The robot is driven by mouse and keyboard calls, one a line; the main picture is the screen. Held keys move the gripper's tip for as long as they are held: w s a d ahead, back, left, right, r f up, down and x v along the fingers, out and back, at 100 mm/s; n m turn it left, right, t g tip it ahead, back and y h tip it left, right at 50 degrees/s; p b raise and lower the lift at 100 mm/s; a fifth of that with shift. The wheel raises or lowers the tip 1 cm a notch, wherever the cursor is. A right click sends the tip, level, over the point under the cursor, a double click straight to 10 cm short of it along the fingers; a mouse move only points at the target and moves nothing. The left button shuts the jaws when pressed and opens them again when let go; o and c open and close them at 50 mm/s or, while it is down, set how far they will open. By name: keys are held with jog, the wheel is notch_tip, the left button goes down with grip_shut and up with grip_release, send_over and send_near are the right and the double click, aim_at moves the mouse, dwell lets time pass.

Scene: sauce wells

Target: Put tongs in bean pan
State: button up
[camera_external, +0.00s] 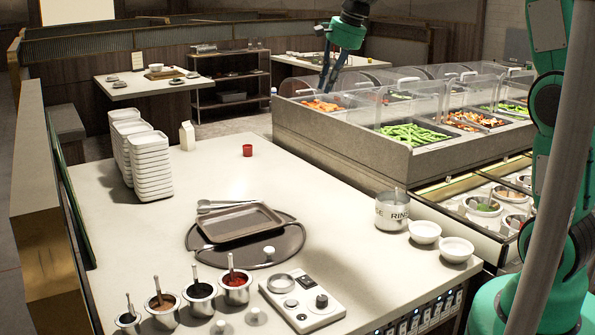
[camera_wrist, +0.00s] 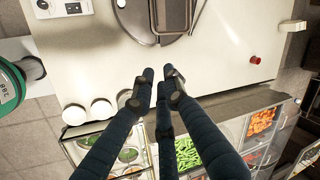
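The metal tongs (camera_external: 222,205) lie at the far left edge of a brown rectangular tray on the near counter. A thin metal length along the tray's right side in the wrist view (camera_wrist: 198,14) looks like them. The bean pan (camera_external: 440,134), filled with green beans, sits behind a clear guard in the buffet; its beans also show in the wrist view (camera_wrist: 187,153). My gripper (camera_external: 328,90) hangs high in the air, apart from tongs and pan. In the wrist view its dark fingers (camera_wrist: 158,92) are apart with nothing between them.
The tray (camera_external: 240,231) rests on a round dark mat (camera_external: 290,243). Stacked white dishes (camera_external: 150,160), a red cup (camera_external: 247,150), sauce pots (camera_external: 200,299) and white bowls (camera_external: 456,249) stand around. Clear guards (camera_external: 350,105) rise over the buffet. The counter's far middle is mostly free.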

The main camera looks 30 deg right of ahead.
jog(key=w+a+f+m+g+y+p, duration=0.1)
jog(key=w+a+f+m, duration=0.15)
jog(key=w+f, duration=0.65)
jog(key=w+a+f+m+p, duration=0.1)
jog(key=w+a+f+m, duration=0.3)
jog(key=w, duration=0.9)
jog(key=w+f+m, duration=0.1)
jog(key=w+f, duration=0.2)
jog(key=f, duration=0.4)
jog(key=w+a+f+m, duration=0.1)
jog(key=w+f, duration=0.3)
jog(key=f, duration=0.4)
jog(key=w+a+f+m+g+y+p, duration=0.1)
jog(key=w+f+m, duration=0.1)
jog(key=w+f, duration=0.2)
notch_tip(320, 180, down, 3)
jog(key=shift+a+f, duration=0.15)
jog(key=shift+f+m, duration=0.15)
jog(key=shift+m, duration=0.1)
jog(key=b, duration=0.1)
send_near(230, 206)
jog(key=shift+s+d+f, duration=0.2)
jog(key=shift+d+f, duration=0.8)
jog(key=shift+f, duration=0.3)
jog(key=shift+b+x, duration=0.45)
jog(key=shift+x, duration=2.1)
